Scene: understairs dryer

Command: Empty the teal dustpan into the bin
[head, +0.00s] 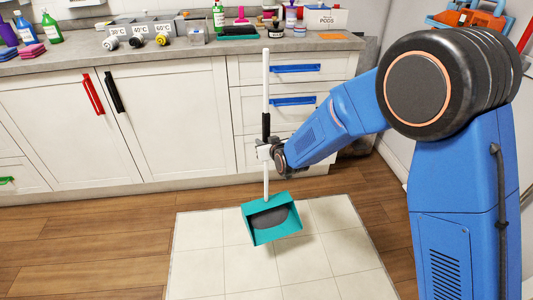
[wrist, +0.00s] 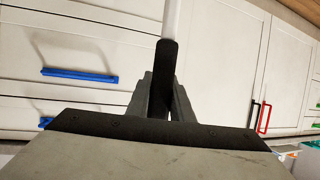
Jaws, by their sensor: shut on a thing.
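The teal dustpan (head: 287,232) hangs upright from its long white handle over the pale tiles, holding a dark grey heap (head: 268,217). I cannot tell whether the pan touches the floor. My gripper (head: 266,151) is shut on the handle's black grip, well above the pan. In the wrist view my gripper (wrist: 161,100) has its fingers closed around the dark grip (wrist: 164,65), with the white pole (wrist: 172,18) rising above. The pan is out of the wrist view. I see no bin that I can make out in either view.
A cream cabinet run with drawers (head: 280,68) and doors (head: 150,120) stands behind the dustpan. Its counter (head: 70,62) carries bottles, cloths and labelled boxes. Blue, red and black handles stick out from its fronts. The tiled patch (head: 330,265) around the pan is clear.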

